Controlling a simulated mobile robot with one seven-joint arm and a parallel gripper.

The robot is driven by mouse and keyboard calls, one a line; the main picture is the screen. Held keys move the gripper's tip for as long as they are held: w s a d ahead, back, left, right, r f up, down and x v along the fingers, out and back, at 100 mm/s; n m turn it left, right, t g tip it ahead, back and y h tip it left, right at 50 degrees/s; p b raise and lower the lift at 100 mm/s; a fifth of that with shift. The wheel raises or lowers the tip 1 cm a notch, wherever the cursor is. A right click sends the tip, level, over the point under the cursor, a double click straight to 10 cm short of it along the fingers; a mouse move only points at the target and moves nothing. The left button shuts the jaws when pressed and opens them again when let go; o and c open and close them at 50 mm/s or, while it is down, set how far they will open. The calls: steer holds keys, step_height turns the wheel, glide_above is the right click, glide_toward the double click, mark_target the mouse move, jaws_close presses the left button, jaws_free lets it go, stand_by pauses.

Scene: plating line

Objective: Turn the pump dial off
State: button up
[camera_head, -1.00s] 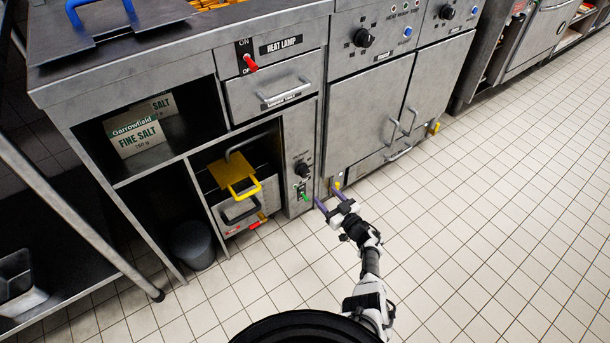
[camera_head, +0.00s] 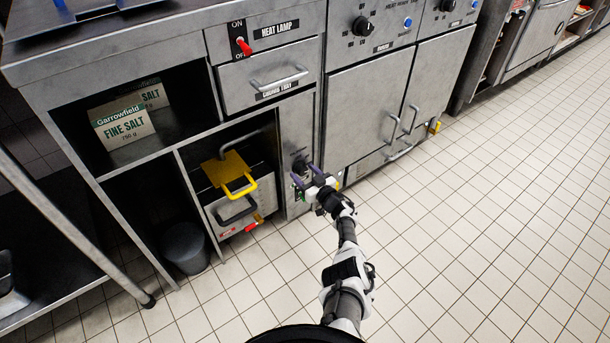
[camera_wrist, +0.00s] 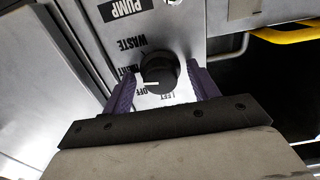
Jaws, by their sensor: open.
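The pump dial (camera_wrist: 158,72) is a round black knob on a grey panel, under a PUMP label that appears upside down in the wrist view. Labels around it read WASTE, RIGHT, OFF and LEFT. Its white mark points left in the picture, near the RIGHT and OFF labels. My gripper (camera_wrist: 163,78) is open, its purple fingers on either side of the dial; I cannot tell whether they touch it. In the head view, my gripper (camera_head: 306,176) is at the narrow panel, and the dial (camera_head: 299,164) is partly hidden behind it.
Left of the panel is a fryer bay with a yellow handle (camera_head: 240,186) and a grey drawer front. A drawer with a bar handle (camera_head: 279,78) and a red heat lamp switch (camera_head: 244,47) are above. A dark bin (camera_head: 186,247) stands lower left. The tiled floor at right is clear.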

steer(key=c, duration=1)
steer(key=shift+n, duration=0.3)
steer(key=n+b, duration=0.2)
steer(key=n, duration=0.3)
steer(key=shift+w, duration=0.1)
steer(key=shift+r+n+b, duration=0.2)
steer(key=shift+n+b, duration=0.3)
steer(key=shift+n, duration=1.5)
steer(key=shift+w, duration=0.1)
steer(key=o, duration=1)
steer(key=shift+r, duration=0.1)
steer(key=shift+c, duration=0.2)
steer(key=shift+o, duration=0.2)
steer(key=shift+a+f, duration=0.2)
steer(key=shift+f, duration=0.1)
